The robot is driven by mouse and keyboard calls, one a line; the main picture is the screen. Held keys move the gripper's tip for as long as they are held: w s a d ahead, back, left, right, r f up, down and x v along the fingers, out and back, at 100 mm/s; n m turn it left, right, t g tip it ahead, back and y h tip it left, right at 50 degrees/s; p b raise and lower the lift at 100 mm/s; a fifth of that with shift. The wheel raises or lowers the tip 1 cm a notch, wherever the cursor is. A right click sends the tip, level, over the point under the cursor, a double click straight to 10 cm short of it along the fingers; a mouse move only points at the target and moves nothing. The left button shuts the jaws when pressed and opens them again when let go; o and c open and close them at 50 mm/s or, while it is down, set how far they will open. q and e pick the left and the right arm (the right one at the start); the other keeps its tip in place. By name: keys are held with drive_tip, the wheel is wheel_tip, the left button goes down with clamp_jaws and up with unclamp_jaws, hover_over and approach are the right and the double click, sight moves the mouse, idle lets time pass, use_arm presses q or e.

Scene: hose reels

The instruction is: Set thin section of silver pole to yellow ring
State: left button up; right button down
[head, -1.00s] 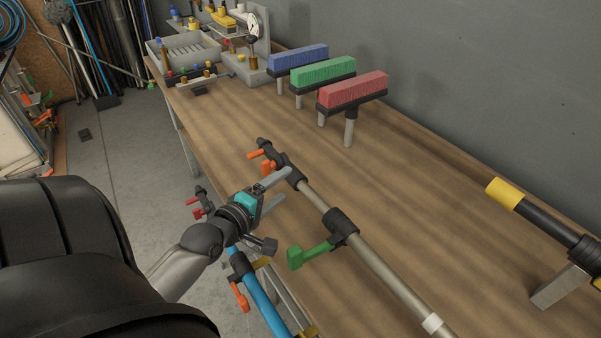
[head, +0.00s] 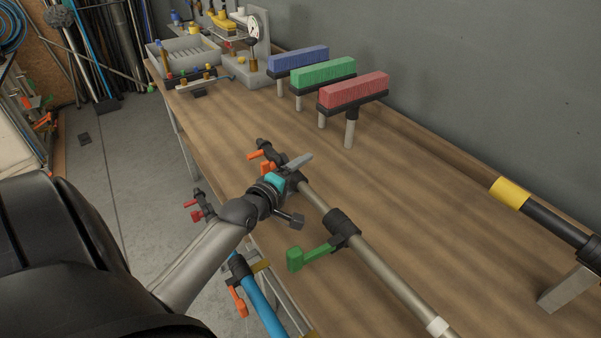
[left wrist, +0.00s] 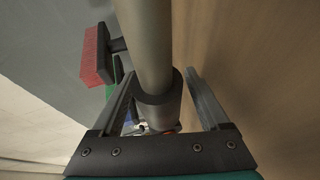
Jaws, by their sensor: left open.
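The silver pole (head: 382,266) lies slanting across the workbench, with a black clamp (head: 343,229) and green lever (head: 310,256) around it. Its thinner section (head: 312,200) runs from the clamp to a dark end fitting at the far end. A pale whitish ring (head: 437,327) shows near the bottom edge. My left gripper (head: 297,165) is open at the far end of the thin section. In the left wrist view its fingers (left wrist: 160,88) stand on both sides of the pole (left wrist: 150,40) and dark collar (left wrist: 158,100). I see no yellow ring on the silver pole.
A black pole with a yellow end (head: 510,193) lies at right, by a grey block (head: 570,288). Red (head: 353,90), green (head: 323,72) and blue (head: 298,57) brushes stand at the back. A blue pole (head: 262,298) is at the near edge.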

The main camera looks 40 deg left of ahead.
use_arm(q)
drive_tip(key=shift+c, duration=0.2)
clamp_jaws()
idle(0.3)
idle(0.8)
